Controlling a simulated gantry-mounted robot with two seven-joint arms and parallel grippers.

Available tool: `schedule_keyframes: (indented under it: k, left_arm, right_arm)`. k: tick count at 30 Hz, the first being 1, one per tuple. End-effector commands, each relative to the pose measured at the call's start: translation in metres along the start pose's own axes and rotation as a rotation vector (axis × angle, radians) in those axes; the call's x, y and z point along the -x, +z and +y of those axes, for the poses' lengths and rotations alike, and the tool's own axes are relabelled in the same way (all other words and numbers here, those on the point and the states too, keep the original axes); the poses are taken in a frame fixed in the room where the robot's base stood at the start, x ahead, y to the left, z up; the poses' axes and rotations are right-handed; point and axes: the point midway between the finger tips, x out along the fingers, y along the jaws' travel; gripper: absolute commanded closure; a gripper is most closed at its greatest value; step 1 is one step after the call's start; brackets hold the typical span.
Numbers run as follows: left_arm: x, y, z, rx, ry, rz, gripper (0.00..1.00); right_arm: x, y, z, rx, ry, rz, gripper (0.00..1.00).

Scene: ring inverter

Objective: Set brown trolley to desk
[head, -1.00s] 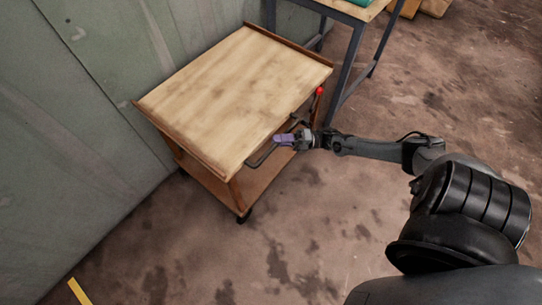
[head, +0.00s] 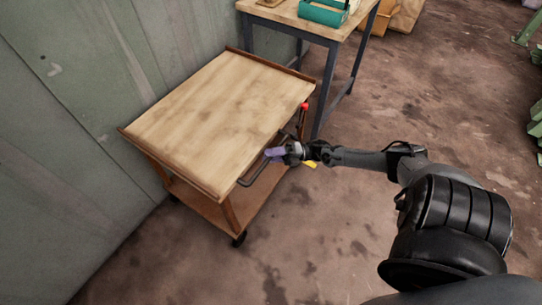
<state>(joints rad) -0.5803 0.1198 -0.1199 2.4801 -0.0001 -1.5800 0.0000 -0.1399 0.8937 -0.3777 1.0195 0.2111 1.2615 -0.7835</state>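The brown trolley (head: 215,120) has a pale wooden top, a raised brown rim, a lower shelf and dark castors. It stands by the green wall, with a dark bar handle (head: 252,181) on its right side. My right gripper (head: 274,152) has purple fingers that lie together across this handle and look closed on it; the fine contact is too small to see. The desk (head: 285,17), with a wooden top and dark grey legs, stands just beyond the trolley's far right corner. My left gripper is out of view.
A red knob (head: 304,106) shows at the trolley's right edge. A teal bin (head: 323,13) sits on the desk, and brown boxes (head: 405,14) lie behind it. Green metal parts (head: 535,125) show at the far right.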

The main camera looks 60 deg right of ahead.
Motion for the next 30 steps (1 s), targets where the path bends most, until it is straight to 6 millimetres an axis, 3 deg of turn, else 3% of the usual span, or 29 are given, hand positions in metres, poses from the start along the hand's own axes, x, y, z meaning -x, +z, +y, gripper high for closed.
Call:
schedule_keyframes:
  k: [8, 22, 30]
  left_arm:
    - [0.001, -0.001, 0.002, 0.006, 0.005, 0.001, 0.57]
    - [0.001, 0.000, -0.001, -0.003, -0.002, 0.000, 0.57]
    - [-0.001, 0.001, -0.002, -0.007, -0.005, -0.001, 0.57]
  right_arm:
    - [0.008, -0.001, -0.001, -0.002, -0.001, 0.000, 0.57]
    - [0.082, 0.000, -0.001, -0.001, -0.002, -0.001, 0.57]
    - [0.106, 0.001, 0.000, 0.001, -0.001, -0.001, 0.57]
